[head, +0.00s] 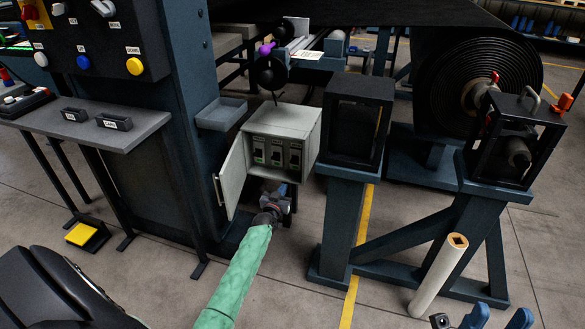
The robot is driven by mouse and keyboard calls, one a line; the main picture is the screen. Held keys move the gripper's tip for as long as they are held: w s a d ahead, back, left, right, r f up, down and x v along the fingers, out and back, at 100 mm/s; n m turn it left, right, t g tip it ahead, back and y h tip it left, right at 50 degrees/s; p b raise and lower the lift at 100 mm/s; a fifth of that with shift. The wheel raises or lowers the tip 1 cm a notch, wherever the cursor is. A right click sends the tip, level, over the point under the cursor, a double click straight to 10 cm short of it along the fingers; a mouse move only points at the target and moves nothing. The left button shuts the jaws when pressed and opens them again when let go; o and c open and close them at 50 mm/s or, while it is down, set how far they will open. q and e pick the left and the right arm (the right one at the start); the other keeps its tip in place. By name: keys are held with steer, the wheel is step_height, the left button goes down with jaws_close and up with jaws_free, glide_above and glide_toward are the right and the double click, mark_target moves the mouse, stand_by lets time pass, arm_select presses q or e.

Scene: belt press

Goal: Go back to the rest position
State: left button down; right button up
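My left arm, in a green sleeve, reaches in from the bottom of the head view. Its gripper (277,190) is just below and in front of a small grey switch box (284,122). The fingers are small, dark and partly hidden by the wrist, so I cannot tell whether they are open or touching the box. The box door (232,178) hangs open to the left, and several dark breaker switches (276,153) show inside.
A control panel (95,35) and a grey shelf (88,122) stand at the left. Dark-framed housings on blue posts (357,115) and a large black belt roll (478,75) stand at the right. A pale tube (438,275) leans upright. Floor between shelf and posts is partly open.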

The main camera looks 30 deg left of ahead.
arm_select(q)
steer(key=shift+s+d, duration=0.15)
steer(key=shift+s, duration=0.45)
